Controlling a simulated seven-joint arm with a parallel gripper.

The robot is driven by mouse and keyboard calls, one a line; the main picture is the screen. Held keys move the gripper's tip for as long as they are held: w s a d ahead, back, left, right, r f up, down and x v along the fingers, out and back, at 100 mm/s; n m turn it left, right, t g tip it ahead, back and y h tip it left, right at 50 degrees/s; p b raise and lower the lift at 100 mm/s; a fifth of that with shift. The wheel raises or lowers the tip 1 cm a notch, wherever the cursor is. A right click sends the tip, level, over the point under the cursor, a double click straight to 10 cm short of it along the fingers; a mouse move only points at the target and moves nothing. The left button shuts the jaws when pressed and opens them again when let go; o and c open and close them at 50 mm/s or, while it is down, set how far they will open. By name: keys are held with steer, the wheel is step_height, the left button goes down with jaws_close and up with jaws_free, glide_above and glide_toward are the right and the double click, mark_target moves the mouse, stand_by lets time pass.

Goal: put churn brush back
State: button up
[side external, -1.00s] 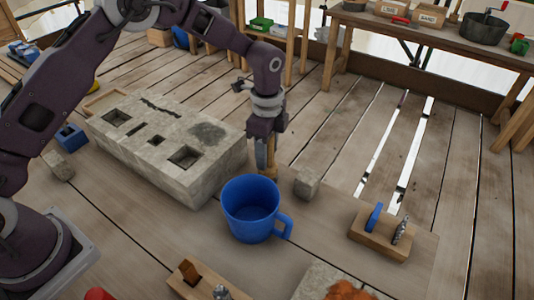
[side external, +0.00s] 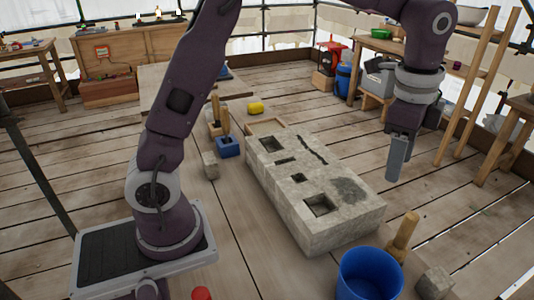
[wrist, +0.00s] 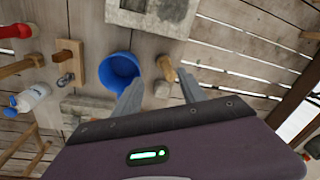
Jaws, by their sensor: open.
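In the wrist view the wooden tool (wrist: 167,70) shows beyond my fingertips, just right of the mug (wrist: 119,72). My gripper (side external: 395,178) is in the air above and behind the tool, apart from it. In the wrist view my gripper (wrist: 162,88) has its two fingers spread, with nothing held between them.
The large stone block (side external: 315,190) with square pockets lies left of the tool. A small stone cube (side external: 434,283) sits right of the mug. A blue holder (side external: 228,147) with a wooden handle stands beyond the block's left. A wooden rack (wrist: 70,62) is left of the mug.

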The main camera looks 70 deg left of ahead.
steer(key=s+a+r+n+t, duration=0.1)
steer(key=s+a+r+n, duration=0.15)
steer(key=s, duration=0.35)
steer(key=s+a+r+n+t, duration=0.1)
steer(key=s+a+r+n, duration=0.15)
steer(key=s+r, duration=0.2)
steer(key=s+a+f+n+t, duration=0.1)
steer(key=s+n, duration=0.2)
steer(key=s, duration=0.5)
steer(key=s+a+f+n+t, duration=0.1)
steer(key=s+n, duration=0.3)
steer(key=s, duration=0.4)
steer(key=shift+a+f+n, duration=0.3)
steer(key=shift+f, duration=0.45)
